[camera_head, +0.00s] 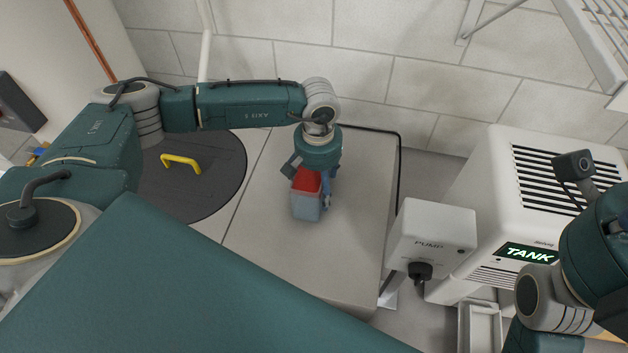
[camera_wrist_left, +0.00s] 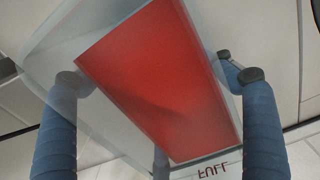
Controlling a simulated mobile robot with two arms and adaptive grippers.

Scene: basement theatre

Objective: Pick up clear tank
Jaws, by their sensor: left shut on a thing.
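The clear tank (camera_head: 306,206) is a small see-through box with a red area inside, at the middle of the head view over a pale grey worktop. In the left wrist view the tank (camera_wrist_left: 50,48) fills the middle, tilted in the picture, with the red part and the word FULL at its lower edge. My left gripper (camera_head: 309,190) points down at it, with a blue finger on each side. The left gripper (camera_wrist_left: 160,115) is shut on the tank. I cannot tell whether the tank touches the worktop. My right arm is at the right edge; its gripper is out of view.
The pale worktop (camera_head: 360,215) is bare around the tank. A round dark lid (camera_head: 215,165) with a yellow handle (camera_head: 182,162) is to the left. A white PUMP box (camera_head: 432,235) and a white vented machine with a lit TANK sign (camera_head: 527,253) stand right. A tiled wall is behind.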

